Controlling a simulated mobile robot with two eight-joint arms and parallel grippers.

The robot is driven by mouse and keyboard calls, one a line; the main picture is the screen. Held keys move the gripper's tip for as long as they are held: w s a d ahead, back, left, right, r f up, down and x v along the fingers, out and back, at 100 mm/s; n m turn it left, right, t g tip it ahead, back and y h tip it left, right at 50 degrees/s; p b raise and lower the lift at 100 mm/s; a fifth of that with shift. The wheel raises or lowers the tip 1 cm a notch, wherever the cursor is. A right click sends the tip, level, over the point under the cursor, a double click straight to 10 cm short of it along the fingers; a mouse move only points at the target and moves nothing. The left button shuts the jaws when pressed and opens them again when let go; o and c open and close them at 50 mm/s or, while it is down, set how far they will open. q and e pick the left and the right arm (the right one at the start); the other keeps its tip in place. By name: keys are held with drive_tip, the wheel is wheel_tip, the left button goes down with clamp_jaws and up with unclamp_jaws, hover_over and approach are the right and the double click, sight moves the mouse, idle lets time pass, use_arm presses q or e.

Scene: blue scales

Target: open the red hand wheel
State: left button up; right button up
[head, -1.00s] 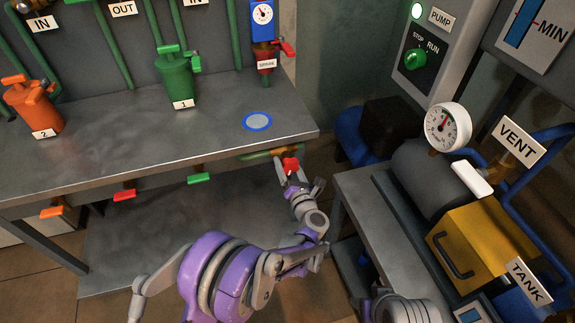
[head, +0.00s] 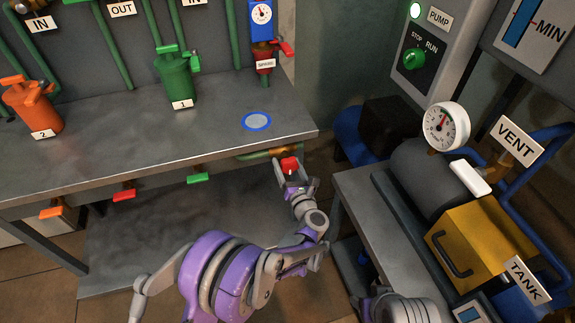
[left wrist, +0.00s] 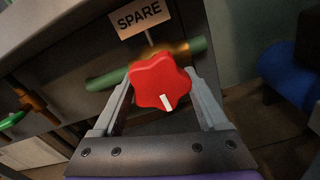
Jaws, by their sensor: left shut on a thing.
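The red hand wheel (head: 289,164) is under the front right corner of the workbench, on a brass valve in a green pipe. In the left wrist view the lobed wheel (left wrist: 160,82) faces the camera, its white mark pointing down and slightly right. A SPARE label (left wrist: 139,19) hangs above it. My left gripper (head: 292,172) is at the wheel, with one finger on each side of it, shut on its rim. The wheel hides part of the valve behind it. My right gripper is not in view.
The workbench (head: 215,128) overhangs the valve. Orange, red (head: 124,194) and green (head: 198,178) handles stick out along its front edge. At the right, a low table (head: 362,205) carries a grey tank with a gauge (head: 447,127) and a yellow box (head: 480,245).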

use_arm(q)
drive_tip(key=o, duration=1.3)
drive_tip(key=shift+s, duration=0.1)
drive_tip(key=p+v, duration=0.1)
drive_tip(key=v, duration=0.9)
drive_tip(key=shift+s+d, duration=0.15)
drive_tip(key=shift+s, duration=0.2)
